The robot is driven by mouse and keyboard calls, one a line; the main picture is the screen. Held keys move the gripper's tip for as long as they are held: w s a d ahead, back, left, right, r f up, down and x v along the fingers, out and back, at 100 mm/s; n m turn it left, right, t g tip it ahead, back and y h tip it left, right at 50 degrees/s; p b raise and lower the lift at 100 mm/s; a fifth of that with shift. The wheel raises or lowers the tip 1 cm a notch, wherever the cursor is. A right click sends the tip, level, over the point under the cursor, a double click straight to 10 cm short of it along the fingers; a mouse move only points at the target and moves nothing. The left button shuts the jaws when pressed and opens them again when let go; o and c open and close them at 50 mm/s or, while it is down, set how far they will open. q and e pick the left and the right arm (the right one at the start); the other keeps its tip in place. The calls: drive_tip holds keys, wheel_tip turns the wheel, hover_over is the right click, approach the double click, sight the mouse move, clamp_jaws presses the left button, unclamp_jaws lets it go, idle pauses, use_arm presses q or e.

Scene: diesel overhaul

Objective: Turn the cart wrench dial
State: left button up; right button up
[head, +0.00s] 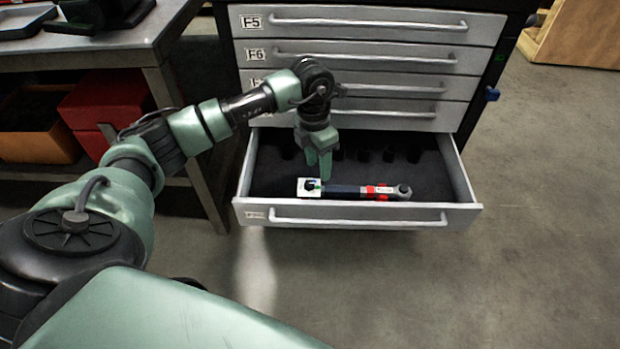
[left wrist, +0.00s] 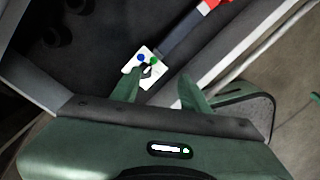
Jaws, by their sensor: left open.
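The torque wrench (head: 350,190) lies in the open bottom drawer (head: 262,165) of the cart, along its front side. It has a dark shaft, red bands and a ratchet head at the right end. At its left end is a white plate (head: 307,188) with a small dial (left wrist: 147,71), and a blue and a green mark beside it. My left gripper (head: 322,178) points down into the drawer just above the plate. In the left wrist view its fingers (left wrist: 160,88) are apart, the left fingertip close to the dial; I cannot tell if they touch. My right gripper is out of view.
The cart's closed drawers (head: 366,55) rise above the open one. Several dark sockets (head: 365,155) stand at the drawer's back.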

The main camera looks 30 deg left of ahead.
sight(310, 182)
use_arm(q)
drive_tip(key=shift+a+r+y, duration=0.15)
drive_tip(key=shift+a+y, duration=0.15)
drive_tip(key=shift+a, duration=0.75)
drive_tip(key=shift+s+a+f, duration=0.15)
drive_tip(key=shift+a+f, duration=0.05)
drive_tip(key=shift+f, duration=0.05)
wheel_tip(310, 182, down, 6)
drive_tip(key=shift+d+f+b, duration=0.1)
drive_tip(key=shift+b, duration=0.55)
drive_tip(key=shift+f, duration=0.45)
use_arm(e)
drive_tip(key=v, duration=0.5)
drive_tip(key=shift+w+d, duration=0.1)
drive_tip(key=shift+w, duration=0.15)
use_arm(q)
drive_tip(key=shift+c, duration=0.4)
clamp_jaws()
